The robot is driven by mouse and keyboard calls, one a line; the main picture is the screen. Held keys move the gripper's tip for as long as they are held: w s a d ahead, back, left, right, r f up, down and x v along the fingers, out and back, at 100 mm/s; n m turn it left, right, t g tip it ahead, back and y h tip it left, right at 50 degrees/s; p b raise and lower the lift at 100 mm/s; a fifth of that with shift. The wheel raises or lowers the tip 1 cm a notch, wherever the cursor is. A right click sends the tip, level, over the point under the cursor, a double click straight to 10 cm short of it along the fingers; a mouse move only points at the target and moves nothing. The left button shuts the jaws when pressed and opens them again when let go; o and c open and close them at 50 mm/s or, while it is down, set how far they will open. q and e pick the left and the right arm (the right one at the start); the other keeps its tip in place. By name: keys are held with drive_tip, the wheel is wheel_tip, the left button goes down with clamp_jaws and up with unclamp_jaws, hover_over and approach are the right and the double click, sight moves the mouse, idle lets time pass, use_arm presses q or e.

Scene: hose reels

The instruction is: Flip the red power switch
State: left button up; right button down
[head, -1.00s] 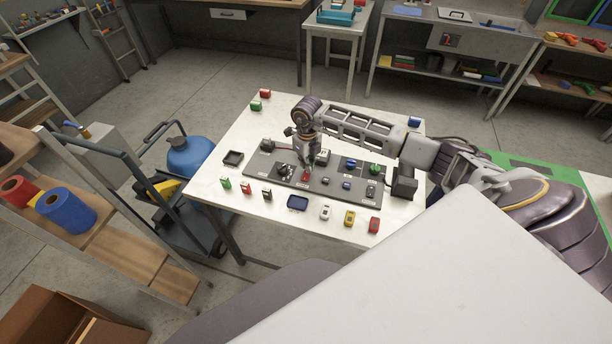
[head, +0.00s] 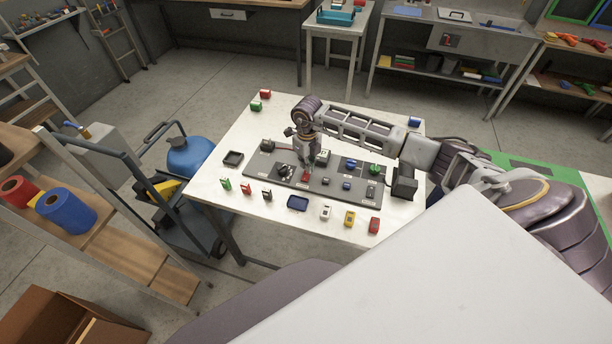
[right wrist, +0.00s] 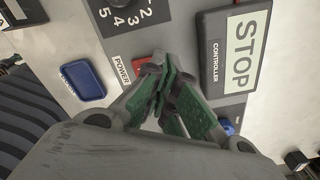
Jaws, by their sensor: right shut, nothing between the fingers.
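The red power switch (head: 306,176) sits on the grey control panel (head: 330,186) on the white table. In the right wrist view the red switch (right wrist: 140,63) shows beside the "POWER" label (right wrist: 121,71), partly hidden behind the fingertips. My right gripper (head: 308,166) points down right over the switch. In the right wrist view its green-padded fingers (right wrist: 165,88) are closed together with nothing between them. The tips are at or just above the switch; I cannot tell if they touch it. My left gripper is not in view.
A controller box marked "STOP" (right wrist: 240,50) stands close beside the fingers. A numbered dial (head: 287,170) is left of the switch. A green-topped knob (head: 374,168) is at the panel's right.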

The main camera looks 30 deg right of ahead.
drive_tip(key=shift+f+b, duration=0.9)
drive_tip(key=shift+f, duration=0.35)
idle(1.7)
drive_tip(key=shift+r, duration=0.15)
drive_tip(key=shift+r+p, duration=0.4)
drive_tip(key=shift+r, duration=0.05)
drive_tip(key=shift+r+p, duration=1.65)
drive_tip(key=shift+r, duration=1.3)
drive_tip(key=shift+f, duration=0.1)
